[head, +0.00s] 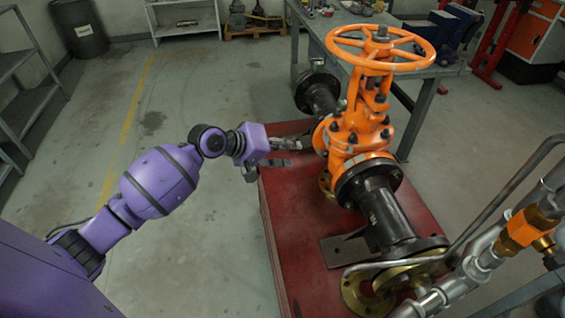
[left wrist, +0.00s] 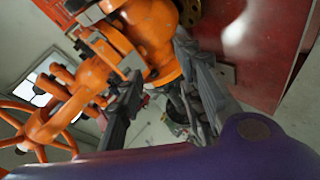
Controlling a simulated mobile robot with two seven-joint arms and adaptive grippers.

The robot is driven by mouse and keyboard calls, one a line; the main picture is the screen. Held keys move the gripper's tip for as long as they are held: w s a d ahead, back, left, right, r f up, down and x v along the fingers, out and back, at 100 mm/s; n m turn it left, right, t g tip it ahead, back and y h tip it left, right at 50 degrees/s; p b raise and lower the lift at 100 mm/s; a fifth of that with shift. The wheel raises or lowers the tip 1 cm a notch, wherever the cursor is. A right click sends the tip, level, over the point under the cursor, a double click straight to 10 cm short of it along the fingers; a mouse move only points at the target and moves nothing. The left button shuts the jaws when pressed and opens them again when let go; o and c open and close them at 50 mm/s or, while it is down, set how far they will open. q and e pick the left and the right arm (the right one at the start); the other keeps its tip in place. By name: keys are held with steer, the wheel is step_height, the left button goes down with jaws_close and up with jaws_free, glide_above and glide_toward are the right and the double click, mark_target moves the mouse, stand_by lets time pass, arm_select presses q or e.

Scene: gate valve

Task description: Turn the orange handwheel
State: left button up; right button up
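The orange handwheel (head: 381,48) is a spoked ring lying level on top of the orange gate valve (head: 360,130) in the head view. In the left wrist view part of the handwheel (left wrist: 28,128) shows at the left edge, beside the valve body (left wrist: 140,35). My left gripper (head: 292,155) is left of the valve body and well below the wheel, apart from it. Its two fingers (left wrist: 160,95) are spread with a gap between them and nothing held. My right gripper is in neither view.
The valve stands on a red platform (head: 310,250) with black flanged pipes (head: 380,205). Silver pipes (head: 475,265) cross the lower right. A workbench (head: 350,25) stands behind, and shelves (head: 25,85) at the left. The floor left of the platform is clear.

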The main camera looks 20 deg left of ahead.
arm_select(q)
steer(key=shift+y, duration=0.3)
steer(key=shift+s+f, duration=0.65)
steer(key=shift+f, duration=0.2)
steer(key=shift+s+f, duration=0.6)
steer(key=shift+f, duration=0.25)
